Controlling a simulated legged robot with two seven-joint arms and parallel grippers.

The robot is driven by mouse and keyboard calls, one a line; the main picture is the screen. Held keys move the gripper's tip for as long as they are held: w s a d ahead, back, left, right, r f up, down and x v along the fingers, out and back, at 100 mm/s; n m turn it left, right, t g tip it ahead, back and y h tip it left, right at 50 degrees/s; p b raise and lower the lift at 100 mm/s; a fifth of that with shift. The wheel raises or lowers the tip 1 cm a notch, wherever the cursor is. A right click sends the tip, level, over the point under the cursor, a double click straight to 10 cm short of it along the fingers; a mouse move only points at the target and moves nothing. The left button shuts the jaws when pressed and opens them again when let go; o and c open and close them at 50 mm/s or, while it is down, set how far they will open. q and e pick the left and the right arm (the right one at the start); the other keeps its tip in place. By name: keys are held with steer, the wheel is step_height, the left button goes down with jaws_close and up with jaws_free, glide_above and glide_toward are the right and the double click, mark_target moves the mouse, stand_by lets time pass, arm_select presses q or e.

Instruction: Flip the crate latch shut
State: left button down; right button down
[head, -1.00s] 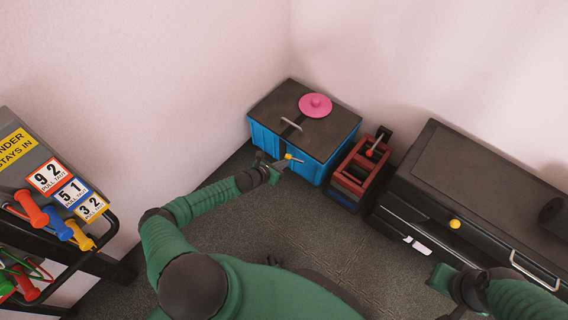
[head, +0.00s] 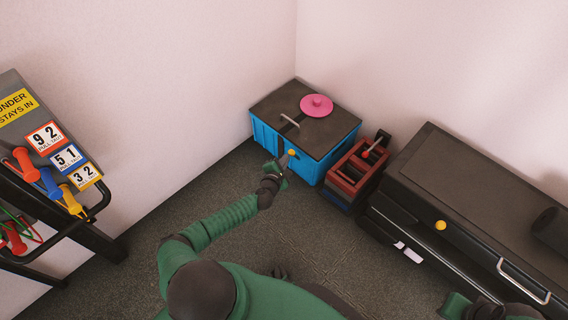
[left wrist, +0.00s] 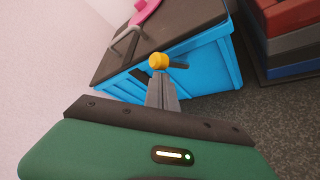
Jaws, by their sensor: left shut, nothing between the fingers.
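The blue crate (head: 309,168) with a dark lid (head: 270,101) stands in the room corner. Its latch has a yellow knob (head: 292,152) at the front, near the lid edge. In the left wrist view the knob (left wrist: 158,61) sits just beyond the fingertips, with a short dark bar to its right. My left gripper (head: 285,158) is shut and empty, just below and left of the knob. Its closed fingers (left wrist: 157,84) point at the knob; I cannot tell whether they touch it. My right gripper (head: 454,304) is partly cut off at the bottom right, its jaws unclear.
A pink disc (head: 317,105) and a grey handle (head: 290,119) are on the lid. Red and dark stacked crates (head: 351,173) stand close on the right. A dark cabinet (head: 450,183) is farther right, a rack (head: 45,170) at left. The floor between is clear.

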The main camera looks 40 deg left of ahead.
arm_select(q)
steer(key=shift+r+p, duration=0.85)
arm_select(e)
steer(key=shift+r, duration=0.6)
